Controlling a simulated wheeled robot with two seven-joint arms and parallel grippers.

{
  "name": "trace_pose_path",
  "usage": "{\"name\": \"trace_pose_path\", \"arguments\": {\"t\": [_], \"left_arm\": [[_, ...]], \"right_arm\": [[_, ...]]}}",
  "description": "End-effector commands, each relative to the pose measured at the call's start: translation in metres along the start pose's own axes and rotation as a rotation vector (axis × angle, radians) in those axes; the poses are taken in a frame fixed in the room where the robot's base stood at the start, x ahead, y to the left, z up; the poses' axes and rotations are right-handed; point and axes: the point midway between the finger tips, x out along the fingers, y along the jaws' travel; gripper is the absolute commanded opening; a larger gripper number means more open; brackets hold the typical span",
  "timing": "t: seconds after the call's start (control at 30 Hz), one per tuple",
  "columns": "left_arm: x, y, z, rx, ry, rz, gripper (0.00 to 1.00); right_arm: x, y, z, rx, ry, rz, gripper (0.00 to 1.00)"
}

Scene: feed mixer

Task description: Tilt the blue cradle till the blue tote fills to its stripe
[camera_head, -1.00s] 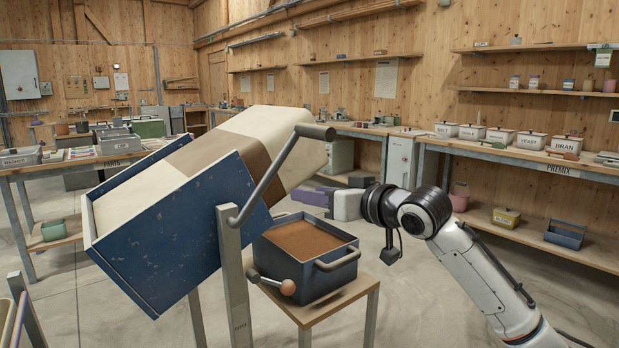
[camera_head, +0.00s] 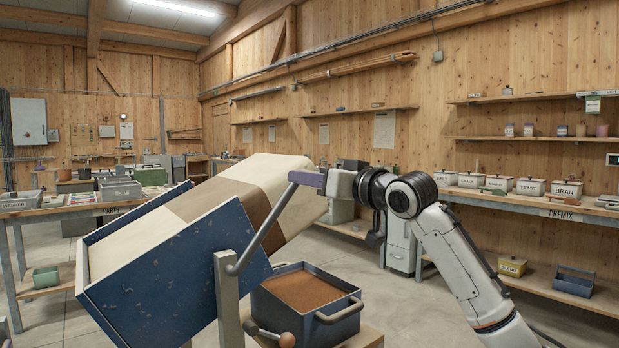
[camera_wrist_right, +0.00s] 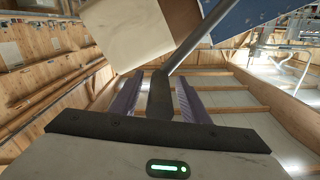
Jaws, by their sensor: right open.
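The blue cradle (camera_head: 178,285) is tilted, with a cream and brown sack (camera_head: 240,195) lying in it and its upper end toward the right. A grey crank-shaped handle (camera_head: 266,226) rises from the cradle's post. The blue tote (camera_head: 320,330) stands below the sack's right end, holding brown feed (camera_head: 302,290); its stripe cannot be made out. My right gripper (camera_head: 308,179) is at the handle's top grip. In the right wrist view, its purple fingers (camera_wrist_right: 160,98) are apart on either side of the dark handle grip. My left gripper is not in view.
The tote rests on a small wooden stand (camera_head: 365,338). A wooden bench with lidded bins (camera_head: 530,187) runs along the right wall, with a yellow box (camera_head: 511,267) and a blue caddy (camera_head: 574,281) on its lower shelf. A parts table (camera_head: 75,212) stands at left.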

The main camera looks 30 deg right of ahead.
Motion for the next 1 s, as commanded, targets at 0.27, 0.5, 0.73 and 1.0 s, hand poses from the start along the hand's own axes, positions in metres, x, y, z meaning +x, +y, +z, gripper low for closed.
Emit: {"name": "trace_pose_path", "arguments": {"t": [0.27,0.5,0.73,1.0], "left_arm": [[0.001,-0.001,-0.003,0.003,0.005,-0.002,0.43],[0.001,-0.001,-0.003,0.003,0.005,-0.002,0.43],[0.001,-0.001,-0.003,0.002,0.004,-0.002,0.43],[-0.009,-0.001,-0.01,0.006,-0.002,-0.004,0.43]], "right_arm": [[0.008,0.0,0.0,-0.002,0.001,0.0,0.42],[0.007,0.0,0.0,-0.002,0.001,0.001,0.2],[0.007,0.001,0.0,-0.003,0.0,0.003,0.0],[0.013,-0.013,-0.007,-0.041,-0.002,-0.006,0.0]]}}
